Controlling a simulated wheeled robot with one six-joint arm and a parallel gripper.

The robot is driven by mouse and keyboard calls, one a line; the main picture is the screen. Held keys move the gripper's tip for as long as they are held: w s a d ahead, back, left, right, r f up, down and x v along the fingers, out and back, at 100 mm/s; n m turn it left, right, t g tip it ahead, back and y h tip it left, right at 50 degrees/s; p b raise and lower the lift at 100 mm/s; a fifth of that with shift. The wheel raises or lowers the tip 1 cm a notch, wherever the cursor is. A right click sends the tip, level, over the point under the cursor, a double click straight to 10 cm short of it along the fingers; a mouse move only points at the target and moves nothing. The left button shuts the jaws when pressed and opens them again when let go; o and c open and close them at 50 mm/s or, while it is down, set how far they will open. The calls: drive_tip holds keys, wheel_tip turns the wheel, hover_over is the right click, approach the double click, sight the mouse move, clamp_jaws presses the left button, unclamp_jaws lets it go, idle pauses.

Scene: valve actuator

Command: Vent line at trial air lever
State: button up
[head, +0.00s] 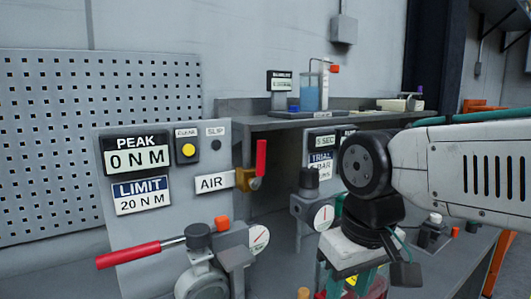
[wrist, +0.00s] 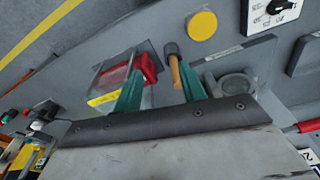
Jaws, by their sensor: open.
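A valve with an upright red lever (head: 261,158) and a brass body stands beside the AIR label (head: 213,183) in the head view. A panel marked TRIAL (head: 321,160) is behind it to the right. My gripper (head: 350,287) is low at the right of the bench, pointing down, apart from the red lever. In the wrist view my gripper (wrist: 158,76) has its green fingers spread. A red part under a clear cover (wrist: 142,68) is by the left finger. A brass-coloured stem with a dark knob (wrist: 172,50) is by the right finger; I cannot tell whether either touches.
A red-handled wrench (head: 128,254) and clamp fixture (head: 205,275) occupy the front left. A PEAK and LIMIT panel (head: 130,220) stands behind them. A dark regulator knob (head: 309,178) and gauge (head: 323,217) are left of my arm. A shelf (head: 250,122) runs along the wall.

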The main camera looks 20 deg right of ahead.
drive_tip(key=w+r+t, duration=0.1)
drive_tip(key=w+r, duration=1)
drive_tip(key=w, duration=0.2)
wheel_tip(320, 180, up, 9)
drive_tip(key=t, duration=0.2)
hover_over(260, 154)
drive_tip(key=s, duration=0.2)
drive_tip(key=shift+w+d+r+m, duration=0.15)
drive_tip(key=shift+w+d+m, duration=0.1)
drive_tip(key=shift+d+m, duration=0.2)
drive_tip(key=shift+w+f, duration=0.2)
drive_tip(key=shift+w, duration=0.05)
drive_tip(key=x, duration=0.7)
drive_tip(key=shift+a+f, duration=0.1)
drive_tip(key=shift+a, duration=0.05)
clamp_jaws()
